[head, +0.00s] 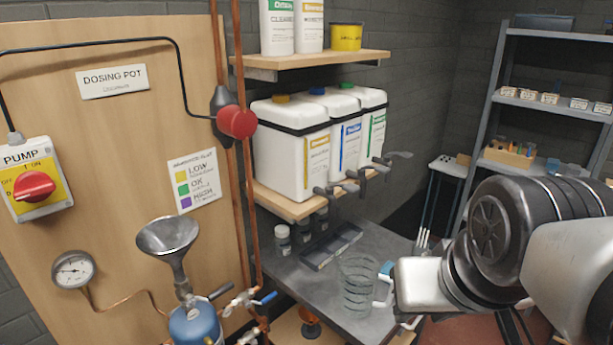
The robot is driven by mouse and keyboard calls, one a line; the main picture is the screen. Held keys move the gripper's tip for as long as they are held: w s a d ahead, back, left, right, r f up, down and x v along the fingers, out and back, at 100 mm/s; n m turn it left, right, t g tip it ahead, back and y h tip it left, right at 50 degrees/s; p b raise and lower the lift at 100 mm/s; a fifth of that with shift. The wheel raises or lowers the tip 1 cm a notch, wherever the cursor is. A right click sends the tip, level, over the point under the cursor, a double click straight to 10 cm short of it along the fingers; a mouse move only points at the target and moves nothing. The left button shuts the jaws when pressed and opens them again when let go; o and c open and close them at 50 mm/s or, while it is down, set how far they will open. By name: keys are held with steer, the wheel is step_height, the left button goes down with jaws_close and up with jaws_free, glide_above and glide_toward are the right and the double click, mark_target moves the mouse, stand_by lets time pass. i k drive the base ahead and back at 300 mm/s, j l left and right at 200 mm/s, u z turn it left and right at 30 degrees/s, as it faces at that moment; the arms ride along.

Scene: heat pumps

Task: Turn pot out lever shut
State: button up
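The dosing pot is a blue vessel (195,328) at the bottom of the wooden board, with a grey funnel (168,238) above it. A dark lever (221,291) sits just right of its neck. A blue-handled lever (265,298) sits on a valve further right, angled slightly upward. More metal valve parts (249,336) show below, cut by the frame edge. I cannot read which lever is the pot out one. My gripper (384,285) is at the lower right, well apart from the levers, beside a clear jug. Its fingertips are too unclear to show their opening.
The clear ribbed jug (357,285) stands on the grey bench (330,275) between the valves and my gripper. Copper pipes (243,180) run vertically by the board. A shelf with white containers (300,150) and dark taps overhangs the bench. A red pump switch (35,186) is at left.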

mark_target(248, 305)
steer(key=i+u, duration=0.1)
steer(key=u, duration=0.8)
steer(key=i+l+u, duration=0.2)
steer(key=l, duration=0.2)
steer(key=k+j, duration=0.4)
steer(key=k, duration=0.2)
